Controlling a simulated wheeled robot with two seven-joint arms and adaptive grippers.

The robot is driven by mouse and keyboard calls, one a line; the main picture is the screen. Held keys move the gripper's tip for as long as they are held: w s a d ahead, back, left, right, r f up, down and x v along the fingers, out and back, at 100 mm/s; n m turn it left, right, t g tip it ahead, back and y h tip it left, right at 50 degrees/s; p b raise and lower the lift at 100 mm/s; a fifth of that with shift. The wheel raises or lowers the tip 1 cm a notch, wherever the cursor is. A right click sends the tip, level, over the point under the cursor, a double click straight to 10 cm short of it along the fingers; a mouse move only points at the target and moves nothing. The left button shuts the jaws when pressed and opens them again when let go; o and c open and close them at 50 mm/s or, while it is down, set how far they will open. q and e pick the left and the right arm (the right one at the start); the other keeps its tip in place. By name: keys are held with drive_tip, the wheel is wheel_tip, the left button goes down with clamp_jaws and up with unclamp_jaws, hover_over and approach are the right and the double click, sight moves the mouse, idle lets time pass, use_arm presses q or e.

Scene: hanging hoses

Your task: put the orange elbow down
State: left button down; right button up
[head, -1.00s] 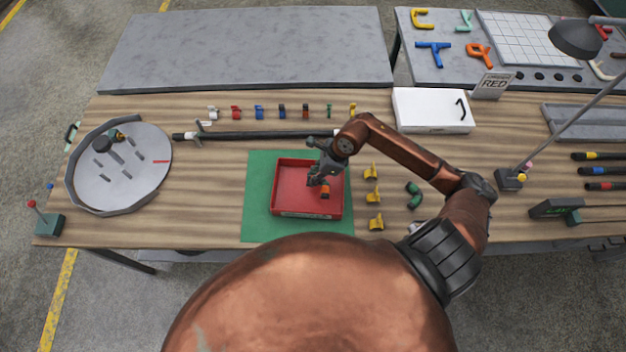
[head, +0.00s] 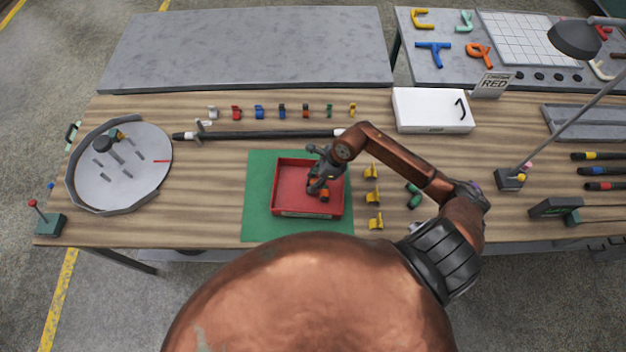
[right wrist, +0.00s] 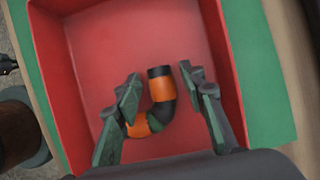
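The orange elbow (right wrist: 162,90), a bent black pipe piece with orange bands, is in the red tray (right wrist: 105,60), seen in the right wrist view. It also shows small in the head view (head: 325,197), inside the tray (head: 290,185). My right gripper (right wrist: 160,80) is open around the elbow, one finger on each side, with a gap at the fingertips. In the head view my right gripper (head: 318,184) is low over the tray. My left gripper is in neither view.
The tray sits on a green mat (head: 258,200). Several yellow brackets (head: 371,171) and a green elbow (head: 413,195) lie to its right. A long black hose (head: 270,135) lies behind it. A round grey fixture (head: 115,180) stands at the left.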

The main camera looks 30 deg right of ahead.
sight(327, 184)
drive_tip(key=v, duration=1.2)
drive_tip(key=shift+r, duration=0.1)
drive_tip(key=shift+s, duration=0.1)
